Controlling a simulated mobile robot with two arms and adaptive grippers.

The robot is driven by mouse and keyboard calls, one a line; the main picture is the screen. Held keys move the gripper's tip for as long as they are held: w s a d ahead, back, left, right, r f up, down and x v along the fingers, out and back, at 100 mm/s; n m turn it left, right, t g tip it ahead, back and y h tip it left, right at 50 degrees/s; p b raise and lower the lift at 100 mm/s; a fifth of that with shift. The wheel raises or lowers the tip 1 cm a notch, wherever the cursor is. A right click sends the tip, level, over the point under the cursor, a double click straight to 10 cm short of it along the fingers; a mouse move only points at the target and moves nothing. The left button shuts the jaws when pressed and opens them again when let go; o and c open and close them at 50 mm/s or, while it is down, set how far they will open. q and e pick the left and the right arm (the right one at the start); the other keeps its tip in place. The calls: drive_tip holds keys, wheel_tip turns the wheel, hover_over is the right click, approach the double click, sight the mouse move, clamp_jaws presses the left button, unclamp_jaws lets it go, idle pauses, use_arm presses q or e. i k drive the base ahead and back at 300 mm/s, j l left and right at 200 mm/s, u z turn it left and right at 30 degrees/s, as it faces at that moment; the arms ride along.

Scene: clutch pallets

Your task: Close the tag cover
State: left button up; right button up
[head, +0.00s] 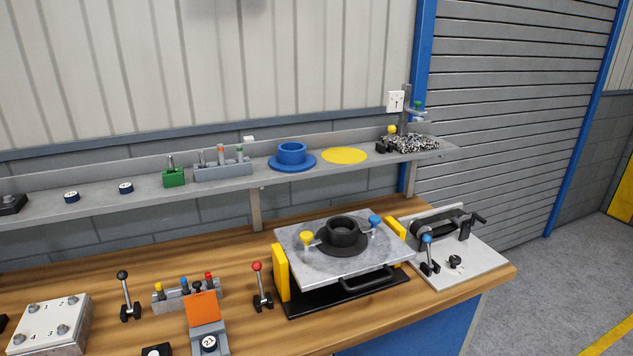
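An orange cover (202,308) stands raised at the back of a small grey holder (196,335) at the front of the wooden bench. I take this to be the tag cover. It is open. A round tag (209,343) with a dark rim and a number on its pale face lies uncovered in the holder, in front of the cover. The lower end of the holder is cut off by the picture's bottom edge. Neither of my grippers shows in the head view.
Behind the cover is a grey rack (172,301) with coloured pegs. A red-knobbed lever (258,280) stands to its right, a black-knobbed lever (124,290) to its left. A black clutch part (341,233) sits on a metal plate (290,240). Bare wood (60,275) lies behind.

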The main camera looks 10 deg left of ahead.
sight(202, 307)
drive_tip(key=k+j, duration=0.4)
drive_tip(key=j, duration=0.15)
drive_tip(key=k+j+z, duration=0.1)
drive_tip(key=k+j, duration=0.35)
drive_tip(key=j, duration=0.05)
